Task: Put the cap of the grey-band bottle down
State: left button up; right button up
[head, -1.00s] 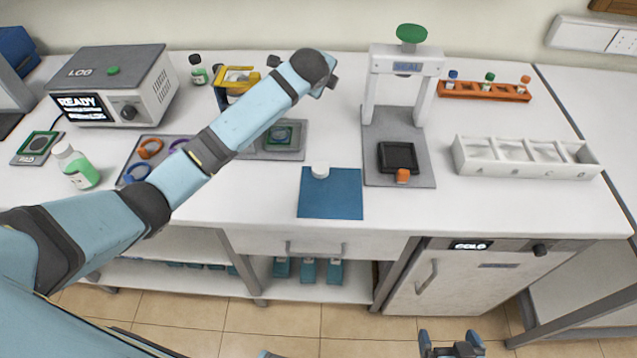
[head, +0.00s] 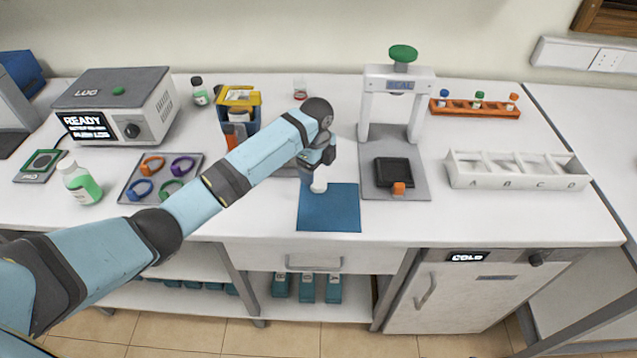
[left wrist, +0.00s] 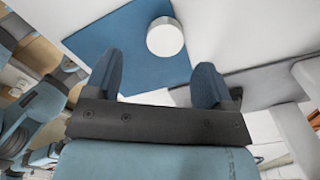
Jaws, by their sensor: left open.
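A white round cap (head: 319,187) rests on the blue mat (head: 340,212) near its upper edge. My left gripper (head: 318,172) is directly behind and above the cap in the head view. In the left wrist view the open, empty fingers (left wrist: 157,70) point toward the cap (left wrist: 165,37), which lies on the blue mat (left wrist: 110,35) just beyond the fingertips, apart from both. I cannot tell which bottle has the grey band. My right gripper is out of view.
The press stand (head: 395,130) with a dark tray and orange cap is right of the mat. A tray of coloured rings (head: 163,178), a green-liquid bottle (head: 82,184) and a yellow-topped device (head: 238,100) are left. A white compartment rack (head: 515,171) stands right.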

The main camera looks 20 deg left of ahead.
aim_at(319, 183)
pick_arm(q)
jog(key=f, duration=0.3)
jog(key=f+p, duration=0.1)
jog(key=f, duration=0.1)
jog(key=shift+w+d+f, duration=0.25)
jog(key=shift+w+f, duration=0.05)
jog(key=shift+f, duration=0.05)
jog(key=c, duration=1)
jog(key=shift+r, duration=0.1)
